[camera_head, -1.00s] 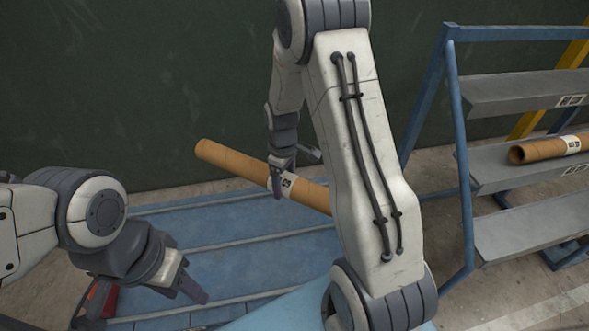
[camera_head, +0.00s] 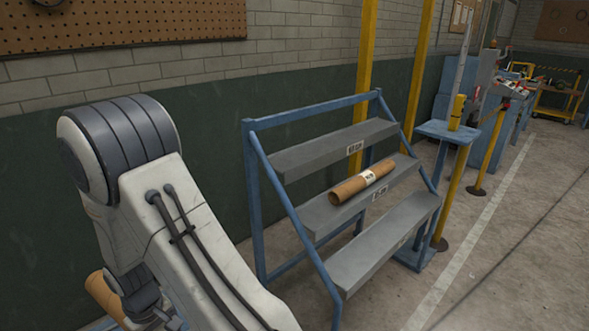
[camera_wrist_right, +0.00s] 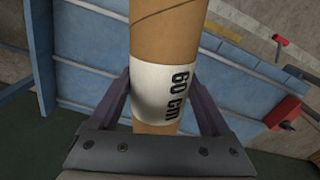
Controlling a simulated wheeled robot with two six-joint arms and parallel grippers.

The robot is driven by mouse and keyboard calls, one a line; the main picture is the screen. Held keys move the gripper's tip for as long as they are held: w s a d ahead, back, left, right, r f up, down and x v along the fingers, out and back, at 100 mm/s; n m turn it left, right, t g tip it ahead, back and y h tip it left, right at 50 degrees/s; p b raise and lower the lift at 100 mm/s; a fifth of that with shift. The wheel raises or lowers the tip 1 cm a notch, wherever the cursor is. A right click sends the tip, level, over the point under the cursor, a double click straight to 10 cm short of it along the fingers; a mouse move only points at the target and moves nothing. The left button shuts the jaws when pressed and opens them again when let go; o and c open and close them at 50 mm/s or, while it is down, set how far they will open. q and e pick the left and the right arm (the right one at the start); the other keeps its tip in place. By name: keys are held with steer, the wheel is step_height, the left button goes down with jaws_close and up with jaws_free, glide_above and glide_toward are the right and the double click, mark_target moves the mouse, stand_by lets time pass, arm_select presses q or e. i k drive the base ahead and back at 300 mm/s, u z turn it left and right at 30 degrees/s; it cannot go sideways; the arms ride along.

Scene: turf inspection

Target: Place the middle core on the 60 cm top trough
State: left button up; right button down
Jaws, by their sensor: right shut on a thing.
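My right gripper (camera_wrist_right: 164,92) is shut on a brown cardboard core (camera_wrist_right: 168,30), its fingers on both sides of a white label reading "60 cm". In the head view, part of this core (camera_head: 107,296) shows at the lower left, mostly hidden by my right arm. The top trough (camera_head: 318,152) of the stepped rack is empty; its front label is too small to read surely. Another brown core (camera_head: 350,190) with a white label lies on the middle trough (camera_head: 318,222). My left gripper is not in view.
The bottom trough (camera_head: 372,255) is empty. The blue rack frame (camera_head: 252,205) stands before a green wall. A blue pedestal (camera_head: 447,132) stands to its right, among yellow posts. The wrist view shows a blue slatted surface (camera_wrist_right: 85,60) below and a red object (camera_wrist_right: 287,112).

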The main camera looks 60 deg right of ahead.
mark_target(351, 137)
steer(key=z, duration=4.05)
steer(key=i, duration=4.05)
steer(key=u, duration=3.2)
